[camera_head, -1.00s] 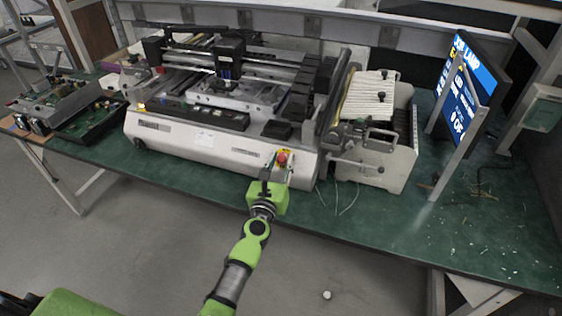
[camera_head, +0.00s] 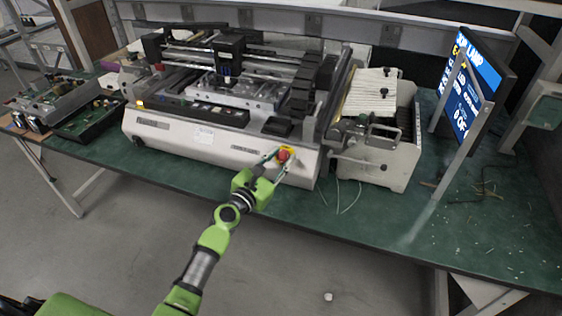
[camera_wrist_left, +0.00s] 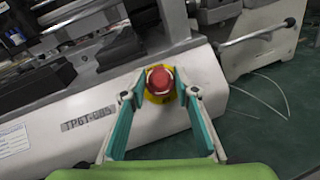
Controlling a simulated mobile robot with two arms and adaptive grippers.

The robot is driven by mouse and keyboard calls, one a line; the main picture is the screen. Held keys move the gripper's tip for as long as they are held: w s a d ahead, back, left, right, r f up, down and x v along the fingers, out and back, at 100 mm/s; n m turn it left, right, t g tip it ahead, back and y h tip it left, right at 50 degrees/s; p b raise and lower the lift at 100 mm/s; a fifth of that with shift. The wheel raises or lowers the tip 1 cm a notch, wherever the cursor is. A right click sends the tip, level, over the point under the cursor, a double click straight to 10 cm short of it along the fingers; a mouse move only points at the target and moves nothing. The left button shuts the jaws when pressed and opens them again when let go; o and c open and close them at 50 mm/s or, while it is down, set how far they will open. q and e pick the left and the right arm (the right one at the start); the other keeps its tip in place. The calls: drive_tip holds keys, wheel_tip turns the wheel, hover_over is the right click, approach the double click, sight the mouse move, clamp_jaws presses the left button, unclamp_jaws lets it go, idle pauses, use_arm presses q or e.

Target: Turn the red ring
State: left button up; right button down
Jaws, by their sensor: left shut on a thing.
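The red ring (camera_head: 284,154) is a red knob on a yellow base at the front right of the white machine (camera_head: 225,145). In the left wrist view the red ring (camera_wrist_left: 160,80) sits in the middle, with the yellow base (camera_wrist_left: 158,97) partly showing around it. My left gripper (camera_head: 280,158) reaches it from the front, and in the left wrist view its fingertips (camera_wrist_left: 160,88) are on both sides of the ring, shut on it. The exact contact is small and hard to see. My right gripper is not in view.
The machine stands on a green table (camera_head: 390,225). A white unit with a ribbed top (camera_head: 380,95) stands to its right, and a lit sign (camera_head: 468,90) farther right. Thin wires (camera_head: 348,198) lie near the machine. Circuit boards (camera_head: 90,115) lie at left.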

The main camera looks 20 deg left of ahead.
use_arm(q)
drive_tip(key=shift+a+m+g+h+b, duration=0.15)
drive_tip(key=shift+m+g+h+b, duration=0.45)
drive_tip(key=shift+m+h, duration=1)
drive_tip(key=shift+m, duration=0.6)
drive_tip(key=o, duration=1.1)
drive_tip(key=v, duration=1.2)
drive_tip(key=shift+r, duration=0.3)
drive_tip(key=shift+g+y, duration=0.3)
